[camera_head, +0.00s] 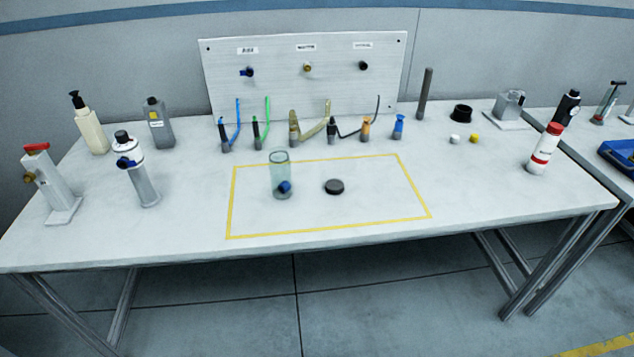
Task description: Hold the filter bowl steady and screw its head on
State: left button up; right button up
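A clear, greenish cylinder that looks like the filter bowl (280,172) stands upright on the white table, inside a yellow outlined rectangle. A small blue part (285,187) shows low on it; whether it is inside or on its front I cannot tell. A low dark round piece (334,187), which looks like the head, lies on the table just right of the bowl, apart from it. The bowl's top looks open. Neither of my grippers is in view.
A white upright panel (225,75) with three fittings stands at the back. Several hoses with coloured connectors (293,130) stand before it. Bottles and a red-handled device (40,175) are at left. A red-white bottle (544,150) is at right. The rectangle is otherwise clear.

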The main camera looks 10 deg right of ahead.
aim_at(279, 161)
jog(key=i+l+u, duration=0.1)
jog(key=l+u, duration=0.25)
jog(key=l, duration=0.35)
jog(key=l+u, duration=0.4)
jog(key=l, duration=0.3)
jog(key=l+u, duration=0.35)
jog(key=l, duration=0.35)
